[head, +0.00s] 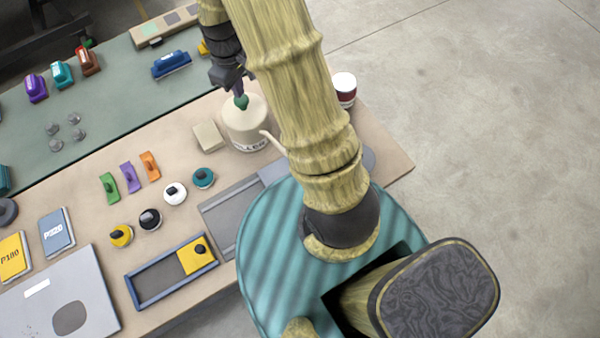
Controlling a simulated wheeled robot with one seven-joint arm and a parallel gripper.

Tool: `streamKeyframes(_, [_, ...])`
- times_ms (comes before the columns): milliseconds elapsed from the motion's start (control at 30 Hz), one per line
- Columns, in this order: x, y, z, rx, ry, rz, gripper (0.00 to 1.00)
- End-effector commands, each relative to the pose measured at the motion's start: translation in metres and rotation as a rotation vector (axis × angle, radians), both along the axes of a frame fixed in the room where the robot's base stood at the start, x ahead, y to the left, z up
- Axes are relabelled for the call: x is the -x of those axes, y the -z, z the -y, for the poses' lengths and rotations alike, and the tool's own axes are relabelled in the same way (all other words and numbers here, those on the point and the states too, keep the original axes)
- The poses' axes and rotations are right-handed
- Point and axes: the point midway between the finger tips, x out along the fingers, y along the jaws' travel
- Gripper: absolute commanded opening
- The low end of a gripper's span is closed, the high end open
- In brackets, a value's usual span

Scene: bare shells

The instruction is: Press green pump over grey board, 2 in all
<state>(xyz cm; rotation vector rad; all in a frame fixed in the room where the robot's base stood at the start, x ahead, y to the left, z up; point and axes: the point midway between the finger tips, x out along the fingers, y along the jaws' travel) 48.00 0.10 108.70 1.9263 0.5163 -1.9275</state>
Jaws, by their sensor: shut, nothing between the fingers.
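A cream dispenser pot (245,128) with lettering ending in "LLER" stands on the tan bench. Its green pump head (241,102) sits on top, and a pale spout (269,139) points down to the right. A grey board (272,174) lies below the spout, partly hidden by my arm. My gripper (240,91) is shut and empty, pointing down directly over the green pump. I cannot tell whether it touches the pump.
A cream block (208,137) stands left of the pot, and a white and dark red tub (344,89) stands behind my arm. A grey framed tray (229,216) lies in front. Several coloured knobs and clips lie left. Bare bench shows at the right corner.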

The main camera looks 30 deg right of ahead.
Motion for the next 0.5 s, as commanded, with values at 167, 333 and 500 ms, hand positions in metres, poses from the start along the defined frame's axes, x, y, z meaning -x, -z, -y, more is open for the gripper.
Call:
streamKeyframes(167, [0.0, 0.0, 0.0, 0.0, 0.0, 0.0, 0.0])
streamKeyframes(333, [0.0, -0.003, 0.0, 0.0, 0.0, 0.001, 0.0])
streamKeyframes(500, [0.0, -0.017, 0.0, 0.0, 0.0, 0.001, 0.0])
